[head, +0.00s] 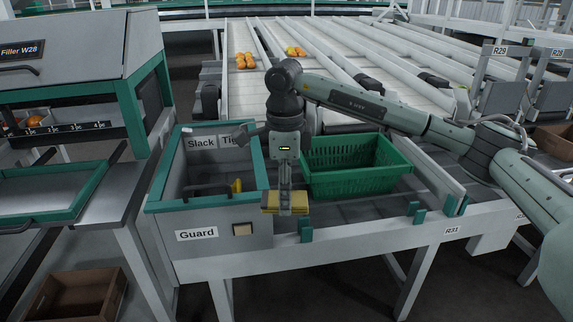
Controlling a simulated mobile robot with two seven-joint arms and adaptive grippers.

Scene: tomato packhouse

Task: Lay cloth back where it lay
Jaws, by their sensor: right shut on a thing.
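My right gripper (286,208) hangs down from the arm coming in from the right. It is shut on a folded yellow cloth (269,202), whose ends stick out on both sides of the fingers. The cloth is in front of the green crate, near the front rail of the roller bench and the right edge of the guard box. I cannot tell whether the cloth touches a surface. My left gripper is not in view.
A green crate (342,187) stands behind the gripper. To its left is an open box (205,207) marked Guard, with a yellow-handled lever (236,186) inside. Tomatoes (245,61) lie on the white lanes behind. A brown carton (75,297) is low at left.

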